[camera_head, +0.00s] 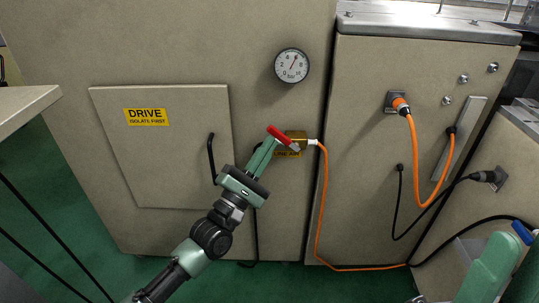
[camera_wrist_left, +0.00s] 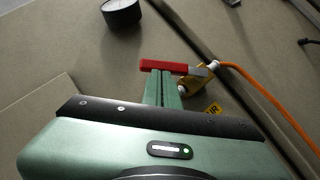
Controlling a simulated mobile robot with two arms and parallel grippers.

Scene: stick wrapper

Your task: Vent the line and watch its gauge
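The lever slants from upper left to lower right in the head view. My left gripper (camera_head: 270,147) is at the lever; its two green fingers look closed together, with their tips at the red bar (camera_wrist_left: 168,66) in the left wrist view. Whether they press on it is unclear. The round gauge (camera_head: 292,65) is above the valve, its needle pointing up and slightly right. Green parts of my right arm (camera_head: 490,268) show at lower right; its gripper state is unclear.
An orange hose (camera_head: 322,200) runs from the valve down to the floor. Orange and black cables (camera_head: 415,165) hang on the right cabinet. A panel marked DRIVE (camera_head: 150,165) with a black handle (camera_head: 211,158) is at left. A table edge (camera_head: 25,105) is at far left.

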